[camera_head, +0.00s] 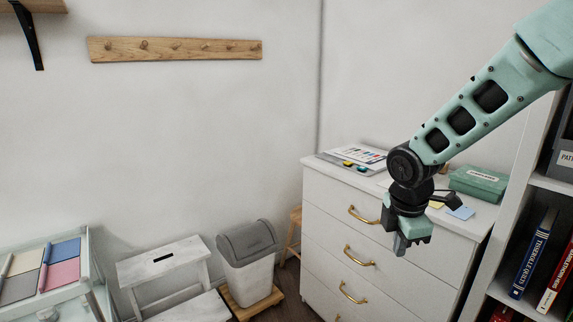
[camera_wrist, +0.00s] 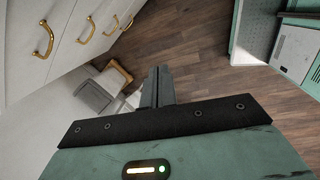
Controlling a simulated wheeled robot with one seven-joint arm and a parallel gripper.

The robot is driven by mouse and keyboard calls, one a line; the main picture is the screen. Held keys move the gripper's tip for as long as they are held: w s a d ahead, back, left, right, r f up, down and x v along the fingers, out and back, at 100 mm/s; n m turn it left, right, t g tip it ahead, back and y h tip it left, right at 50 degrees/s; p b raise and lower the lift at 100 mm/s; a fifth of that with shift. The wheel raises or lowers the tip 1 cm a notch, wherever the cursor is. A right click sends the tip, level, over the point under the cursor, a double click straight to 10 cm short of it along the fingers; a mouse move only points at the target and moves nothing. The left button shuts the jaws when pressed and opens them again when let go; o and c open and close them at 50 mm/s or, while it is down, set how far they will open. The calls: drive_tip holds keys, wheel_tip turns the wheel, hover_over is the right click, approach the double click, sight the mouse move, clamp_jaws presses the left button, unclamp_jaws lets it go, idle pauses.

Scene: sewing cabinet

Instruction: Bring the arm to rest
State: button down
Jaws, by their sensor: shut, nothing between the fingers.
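My gripper (camera_head: 401,243) hangs at the end of my mint-green arm in the head view, fingers pointing down. It is in front of the white chest of drawers (camera_head: 385,262), at about the height of its top drawers. In the wrist view my gripper (camera_wrist: 157,74) has its two grey fingers together with nothing between them. Beyond the fingers is the wood floor (camera_wrist: 205,60). The drawers with gold handles show at the upper left of the wrist view and look closed.
A green box (camera_head: 478,183), papers and a blue note lie on the chest. A bookshelf (camera_head: 528,180) stands close on the right. A grey-lidded bin (camera_head: 248,262), a white step stool (camera_head: 165,265) and a fabric display (camera_head: 45,270) stand left. A peg rail (camera_head: 175,50) hangs on the wall.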

drive_tip(key=s+a+r+m, duration=0.1)
drive_tip(key=s+a+m, duration=0.2)
drive_tip(key=s, duration=0.6)
drive_tip(key=s+a+r+m+g+y, duration=0.1)
drive_tip(key=s+a+m, duration=0.3)
drive_tip(key=s, duration=0.6)
drive_tip(key=s+a+r+m+g+p, duration=0.1)
drive_tip(key=s+a+r+m, duration=0.1)
drive_tip(key=s, duration=0.7)
drive_tip(key=shift+s+a+m+y, duration=0.35)
drive_tip(key=shift+a+m, duration=0.4)
drive_tip(key=shift+m, duration=0.45)
drive_tip(key=shift+w+r, duration=0.1)
drive_tip(key=shift+w, duration=0.05)
